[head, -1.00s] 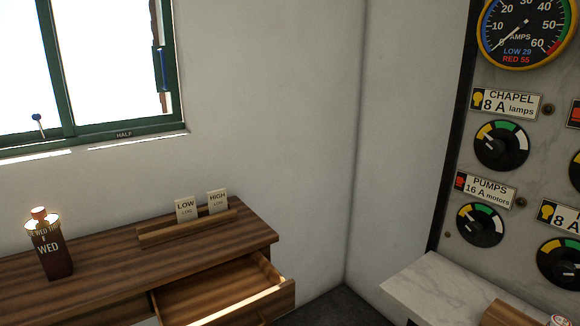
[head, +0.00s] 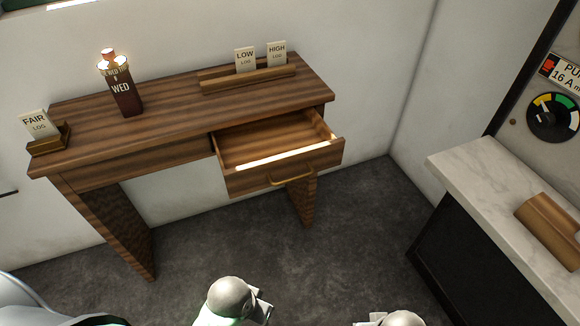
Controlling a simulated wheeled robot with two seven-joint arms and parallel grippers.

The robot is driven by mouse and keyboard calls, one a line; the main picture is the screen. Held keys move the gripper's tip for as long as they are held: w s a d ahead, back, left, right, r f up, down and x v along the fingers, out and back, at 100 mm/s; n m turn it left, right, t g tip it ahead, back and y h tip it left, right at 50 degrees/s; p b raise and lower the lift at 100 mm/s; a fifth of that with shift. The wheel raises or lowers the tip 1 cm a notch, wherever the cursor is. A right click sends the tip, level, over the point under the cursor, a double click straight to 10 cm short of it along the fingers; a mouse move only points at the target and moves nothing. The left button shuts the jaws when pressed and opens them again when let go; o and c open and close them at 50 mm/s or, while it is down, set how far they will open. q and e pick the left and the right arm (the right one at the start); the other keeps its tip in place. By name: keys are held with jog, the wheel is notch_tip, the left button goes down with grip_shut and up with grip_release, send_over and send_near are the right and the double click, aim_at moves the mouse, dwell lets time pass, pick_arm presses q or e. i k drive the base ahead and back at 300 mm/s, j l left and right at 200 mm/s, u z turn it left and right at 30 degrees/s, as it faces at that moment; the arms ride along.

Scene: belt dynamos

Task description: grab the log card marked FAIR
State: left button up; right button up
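The log card marked FAIR (head: 36,124) is a pale card standing upright in a small wooden holder (head: 50,141) at the left front corner of the wooden desk (head: 165,117). Two other cards, LOW (head: 245,60) and HIGH (head: 277,54), stand in a longer wooden rack (head: 247,78) at the back right of the desk. Rounded white parts of my arms show at the bottom edge, well short of the desk. I cannot make out the fingers of either gripper.
A desk drawer (head: 277,154) is pulled open and empty toward me. A marble-topped counter (head: 480,185) with a wooden piece (head: 550,228) is at the right. Grey floor (head: 240,245) is clear before the desk.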

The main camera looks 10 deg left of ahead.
aim_at(40, 126)
jog(key=u, duration=1.9)
